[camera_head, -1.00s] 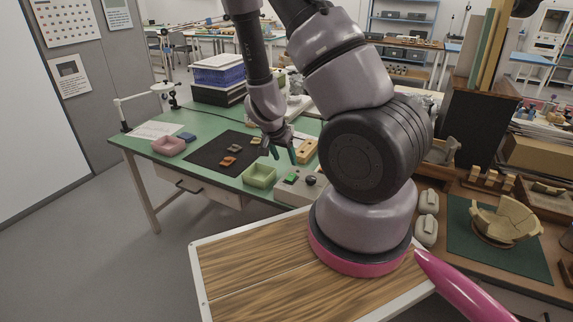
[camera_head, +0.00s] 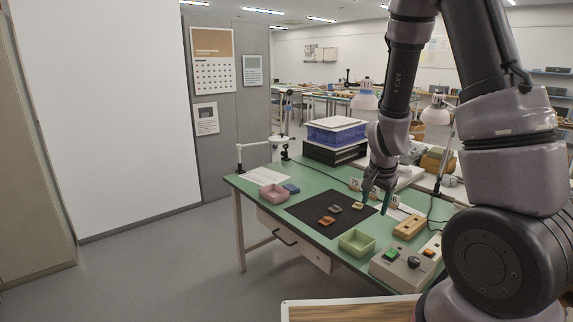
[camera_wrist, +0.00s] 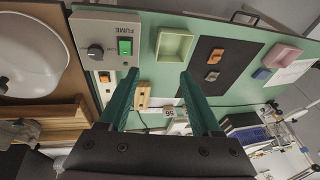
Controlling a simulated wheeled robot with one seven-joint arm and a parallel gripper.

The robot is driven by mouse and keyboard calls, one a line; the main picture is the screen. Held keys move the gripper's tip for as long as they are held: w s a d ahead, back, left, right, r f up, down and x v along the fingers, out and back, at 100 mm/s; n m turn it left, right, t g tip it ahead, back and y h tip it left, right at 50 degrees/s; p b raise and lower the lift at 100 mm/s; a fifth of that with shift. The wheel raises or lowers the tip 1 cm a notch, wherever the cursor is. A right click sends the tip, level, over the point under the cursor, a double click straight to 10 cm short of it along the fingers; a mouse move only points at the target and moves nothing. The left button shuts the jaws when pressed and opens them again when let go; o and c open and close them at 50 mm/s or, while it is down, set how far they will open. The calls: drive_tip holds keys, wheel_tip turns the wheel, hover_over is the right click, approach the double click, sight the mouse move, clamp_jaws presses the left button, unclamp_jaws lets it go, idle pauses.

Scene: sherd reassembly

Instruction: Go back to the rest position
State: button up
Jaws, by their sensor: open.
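My gripper (camera_head: 375,198) hangs over the right part of the green table (camera_head: 312,178), near the right edge of the black mat (camera_head: 300,211). In the wrist view its two green fingers (camera_wrist: 160,88) are spread apart with nothing between them. Several small sherds lie on the mat, among them an orange-brown one (camera_head: 326,221), a grey one (camera_head: 335,209) and a tan one (camera_head: 358,206). The gripper appears to be above the table and apart from the sherds.
A pale green tray (camera_head: 356,243), a control box (camera_head: 405,268) with buttons and a wooden block (camera_head: 409,227) stand near the gripper. A pink tray (camera_head: 274,194) is at left. Blue and black crates (camera_head: 336,133) and a lamp (camera_head: 364,100) stand behind. The floor at left is clear.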

drive_tip(key=s+a+r+n+t+y, duration=0.1)
drive_tip(key=s+a+r+y, duration=0.1)
drive_tip(key=r, duration=0.8)
drive_tip(key=s+a+r+n+t+y, duration=0.1)
drive_tip(key=s+a+r+n+y, duration=0.1)
drive_tip(key=r, duration=0.7)
drive_tip(key=s+d+r+n+t+h, duration=0.1)
drive_tip(key=s+r+n, duration=0.1)
drive_tip(key=s+r, duration=0.9)
drive_tip(key=shift+s+d+r+n, duration=0.3)
drive_tip(key=shift+s+r, duration=0.1)
drive_tip(key=shift+s, duration=0.65)
